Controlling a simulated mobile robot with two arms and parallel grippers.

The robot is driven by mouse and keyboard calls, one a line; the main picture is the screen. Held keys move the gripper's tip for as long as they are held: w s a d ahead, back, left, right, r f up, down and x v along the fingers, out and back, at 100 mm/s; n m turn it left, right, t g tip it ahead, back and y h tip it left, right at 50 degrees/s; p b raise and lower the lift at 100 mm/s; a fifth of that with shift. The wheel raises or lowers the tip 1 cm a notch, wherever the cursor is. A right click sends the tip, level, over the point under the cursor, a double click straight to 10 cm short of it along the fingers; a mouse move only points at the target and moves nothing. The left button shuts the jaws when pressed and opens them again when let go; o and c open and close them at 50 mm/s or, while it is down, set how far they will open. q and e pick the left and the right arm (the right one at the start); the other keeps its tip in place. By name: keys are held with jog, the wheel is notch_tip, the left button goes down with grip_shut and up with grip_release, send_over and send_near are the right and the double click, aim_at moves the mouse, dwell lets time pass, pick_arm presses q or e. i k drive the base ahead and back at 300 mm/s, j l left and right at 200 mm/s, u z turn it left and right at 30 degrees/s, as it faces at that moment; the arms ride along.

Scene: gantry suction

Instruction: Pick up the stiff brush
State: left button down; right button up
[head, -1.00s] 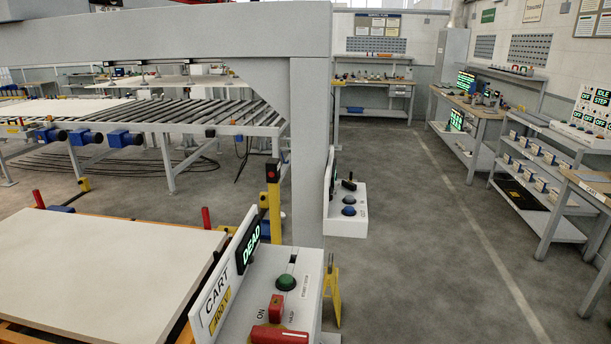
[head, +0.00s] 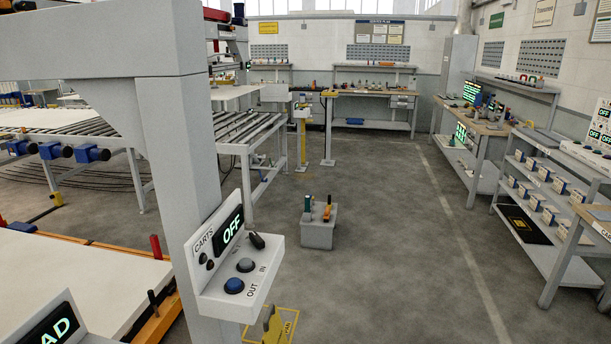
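I cannot pick out a stiff brush for certain in the head view. A low grey block (head: 320,229) stands on the open floor ahead, with a small green upright item (head: 308,203) and an orange one (head: 327,210) on it; they are too small to identify. Small items lie on the back workbench (head: 372,92) and the right workbench (head: 478,112), also too small to name. Neither of my grippers is in view.
A grey gantry post (head: 186,170) stands close at left, bearing a CARTS control box (head: 240,270) reading OFF. A roller conveyor (head: 235,128) lies behind it. Shelving (head: 545,190) lines the right.

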aim_at(326, 216)
jog(key=i+l, duration=0.6)
jog(key=i, duration=0.15)
jog(key=i+l, duration=0.6)
jog(key=i, duration=0.2)
jog(key=i+l, duration=0.55)
jog(key=i, duration=0.2)
jog(key=i+j, duration=0.1)
jog(key=i, duration=0.4)
jog(key=i+j, duration=0.1)
jog(key=i, duration=0.4)
jog(key=u, duration=1.25)
